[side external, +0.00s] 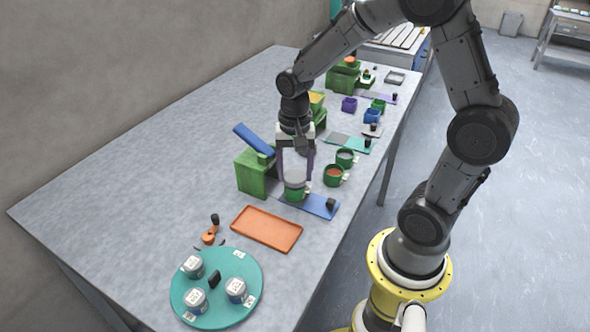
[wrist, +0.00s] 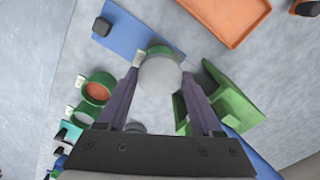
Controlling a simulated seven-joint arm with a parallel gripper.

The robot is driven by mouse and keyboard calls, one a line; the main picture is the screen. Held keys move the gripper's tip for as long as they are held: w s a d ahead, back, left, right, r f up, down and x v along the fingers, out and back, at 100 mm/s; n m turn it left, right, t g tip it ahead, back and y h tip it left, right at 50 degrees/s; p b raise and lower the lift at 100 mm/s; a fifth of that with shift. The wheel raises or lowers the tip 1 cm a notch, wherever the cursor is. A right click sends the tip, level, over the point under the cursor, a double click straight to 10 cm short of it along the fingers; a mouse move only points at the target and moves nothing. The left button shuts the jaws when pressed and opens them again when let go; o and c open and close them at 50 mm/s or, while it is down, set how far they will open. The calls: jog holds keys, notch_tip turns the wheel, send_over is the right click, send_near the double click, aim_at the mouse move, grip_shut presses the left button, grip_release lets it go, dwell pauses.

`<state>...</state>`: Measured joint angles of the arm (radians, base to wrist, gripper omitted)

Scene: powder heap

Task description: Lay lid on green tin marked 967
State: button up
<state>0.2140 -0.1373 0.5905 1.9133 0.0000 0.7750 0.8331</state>
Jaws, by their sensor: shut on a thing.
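My gripper (side external: 296,177) points down and is shut on a pale grey round lid (side external: 295,179), which also shows between the fingers in the wrist view (wrist: 160,76). Right under the lid is a green tin (side external: 296,194) at the edge of a blue mat (side external: 322,208); in the wrist view only its far green rim (wrist: 158,50) and a white tag show past the lid. I cannot tell whether the lid touches the tin. The number on the tag is not readable. Two other green tins (side external: 333,175) (side external: 345,158) stand open behind and to the right, one with orange contents.
A green block (side external: 252,178) with a tilted blue panel (side external: 254,140) stands close left of my gripper. An orange tray (side external: 266,229) lies in front. A teal round plate (side external: 216,316) holds several white-topped jars. More mats and cups line the table behind; the table's left is clear.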

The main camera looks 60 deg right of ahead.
jog(key=shift+f, duration=0.5)
jog(key=o, duration=1.4)
jog(key=shift+r, duration=0.1)
jog(key=shift+r, duration=3.45)
